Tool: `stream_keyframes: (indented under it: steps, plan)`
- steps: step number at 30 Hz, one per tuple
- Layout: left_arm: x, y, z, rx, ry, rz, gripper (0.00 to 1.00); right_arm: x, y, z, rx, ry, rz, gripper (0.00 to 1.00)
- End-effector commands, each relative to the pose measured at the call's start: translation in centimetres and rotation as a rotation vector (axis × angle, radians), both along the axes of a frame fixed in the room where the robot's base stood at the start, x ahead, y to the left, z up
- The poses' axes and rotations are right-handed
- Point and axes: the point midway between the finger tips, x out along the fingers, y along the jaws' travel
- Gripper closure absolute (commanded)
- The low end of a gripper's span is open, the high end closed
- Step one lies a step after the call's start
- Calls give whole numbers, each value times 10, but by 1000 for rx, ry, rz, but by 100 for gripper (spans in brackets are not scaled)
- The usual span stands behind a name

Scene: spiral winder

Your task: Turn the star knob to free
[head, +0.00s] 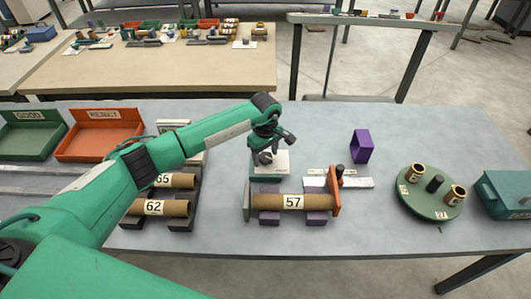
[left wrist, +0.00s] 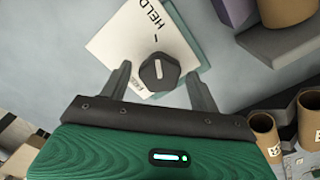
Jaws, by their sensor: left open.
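The star knob (left wrist: 159,73) is dark with a white line on its top, in the left wrist view. It sits on a white plate (left wrist: 112,48) on a green block. The line points roughly toward the word HELD and its tick mark. A second, small label (left wrist: 138,84) lies beside the knob, too small to read. My left gripper (left wrist: 160,90) is open, with one finger on each side of the knob; I cannot tell whether they touch it. In the head view the left gripper (head: 270,145) is over the white plate (head: 280,164). My right gripper is not in view.
A winder with a brown tube (head: 292,202) marked 57 stands just in front of the plate. Tubes marked 62 (head: 154,208) and 65 lie on a rack to the left. A purple block (head: 361,146) and a round green turntable (head: 420,205) stand to the right.

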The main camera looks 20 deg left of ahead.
Motion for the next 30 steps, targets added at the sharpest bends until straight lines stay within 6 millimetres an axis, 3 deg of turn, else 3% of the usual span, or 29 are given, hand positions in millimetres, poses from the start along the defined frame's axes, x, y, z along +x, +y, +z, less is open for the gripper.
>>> stream_keyframes:
  steps: [3, 9, 10, 20, 30]
  plan:
    - [0, 0, 0, 0, 0, 0, 42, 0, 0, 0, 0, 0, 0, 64]
    - [0, 0, 0, 0, 0, 1, 81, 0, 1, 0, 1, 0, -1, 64]
    - [0, 0, 0, 0, 0, 1, 82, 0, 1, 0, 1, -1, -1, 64]
    - [0, 0, -1, 1, -1, 47, 82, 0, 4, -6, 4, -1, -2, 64]
    - [0, 1, -3, 1, -1, 280, 82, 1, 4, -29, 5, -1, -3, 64]
